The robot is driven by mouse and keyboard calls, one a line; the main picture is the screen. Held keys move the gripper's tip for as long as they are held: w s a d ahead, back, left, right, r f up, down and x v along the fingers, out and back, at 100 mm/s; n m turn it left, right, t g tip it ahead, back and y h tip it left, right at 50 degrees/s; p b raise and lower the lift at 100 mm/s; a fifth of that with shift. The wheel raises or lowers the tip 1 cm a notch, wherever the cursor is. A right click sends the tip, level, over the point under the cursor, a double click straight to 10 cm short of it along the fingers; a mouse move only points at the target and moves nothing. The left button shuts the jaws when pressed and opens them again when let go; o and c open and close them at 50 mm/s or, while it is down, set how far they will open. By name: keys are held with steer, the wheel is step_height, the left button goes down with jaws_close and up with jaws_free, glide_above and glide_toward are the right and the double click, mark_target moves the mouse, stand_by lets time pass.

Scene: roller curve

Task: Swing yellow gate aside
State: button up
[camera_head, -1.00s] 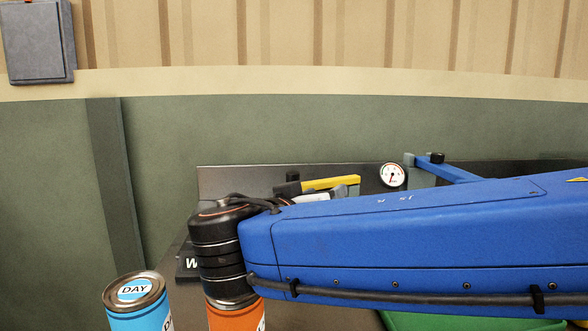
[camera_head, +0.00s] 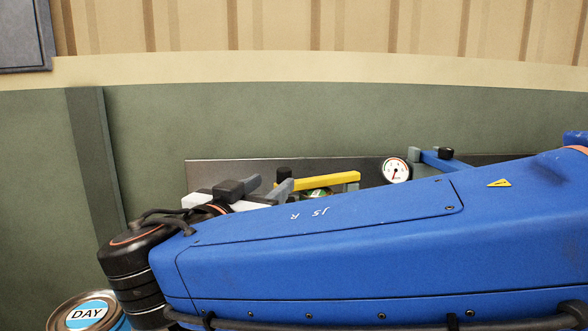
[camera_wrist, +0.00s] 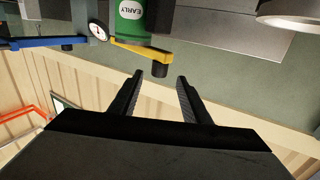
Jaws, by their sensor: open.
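The yellow gate (camera_head: 327,181) is a straight bar that lies across the track in front of the metal back panel. It also shows in the wrist view (camera_wrist: 138,50), where a black knob (camera_wrist: 159,70) sits at its free end. The knob shows in the head view too (camera_head: 284,174). My gripper (camera_wrist: 160,77) is open, with its fingertips on either side of the knob's end in the picture. Whether they touch it, I cannot tell. In the head view my gripper (camera_head: 271,183) is just left of the gate, partly hidden by my arm.
A green can labelled EARLY (camera_wrist: 130,18) stands behind the gate. A round gauge (camera_head: 396,170) and a blue bar (camera_head: 440,160) are to its right. A blue can labelled DAY (camera_head: 88,311) is at the lower left. My blue arm hides much of the bench.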

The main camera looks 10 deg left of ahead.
steer(key=w, duration=0.3)
steer(key=w+d, duration=0.1)
steer(key=w, duration=0.3)
steer(key=w+d, duration=0.1)
steer(key=w, duration=0.3)
steer(key=shift+w+d, duration=0.1)
jaws_close()
